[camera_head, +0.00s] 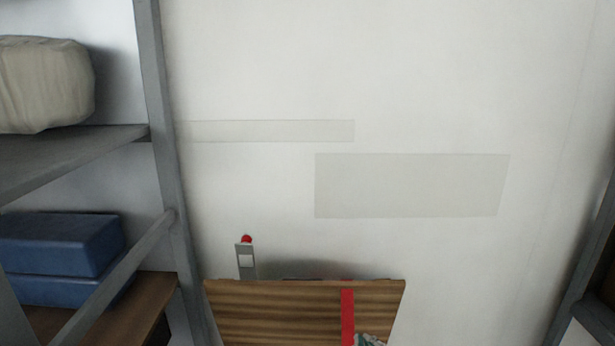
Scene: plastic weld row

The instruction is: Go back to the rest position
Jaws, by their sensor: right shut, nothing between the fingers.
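No gripper can be made out in the head view. Neither of my arms shows clearly. A small grey, whitish and greenish piece (368,341) is cut off by the bottom edge, and I cannot tell what it is.
A wooden board (270,315) with a red strip (347,315) is at the bottom. Behind it stands a grey upright piece (245,262) with a red knob. A metal shelf frame (160,150) at left holds a beige bundle (45,85) and blue boxes (60,245).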

